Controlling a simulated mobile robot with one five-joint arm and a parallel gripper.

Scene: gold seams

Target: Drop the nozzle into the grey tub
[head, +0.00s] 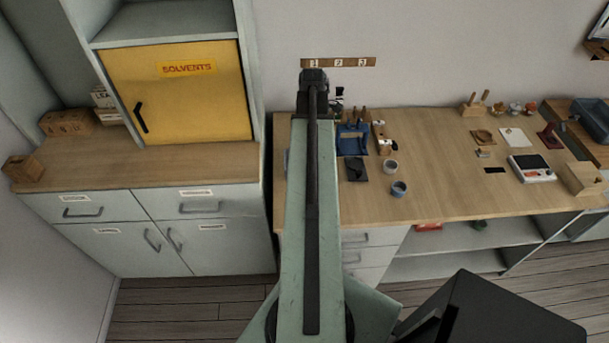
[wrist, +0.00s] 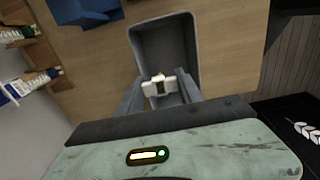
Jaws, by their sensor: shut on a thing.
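The grey tub (wrist: 165,40) is a deep rectangular open container on the wooden bench in the wrist view. My gripper (wrist: 161,92) is shut on the nozzle (wrist: 157,83), a small whitish piece with a brassy tip held between the two grey fingers. In that view the nozzle overlaps the near part of the tub's opening; its height above the tub cannot be told. In the head view my arm covers the gripper and nozzle, and only a bluish-grey sliver shows left of the arm, perhaps the tub.
In the head view the bench (head: 440,195) carries a blue rack (head: 353,139), two small cups (head: 399,188) and a white scale (head: 531,169). A yellow solvents cabinet (head: 185,95) stands at left. Bare wood lies right of the tub in the wrist view.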

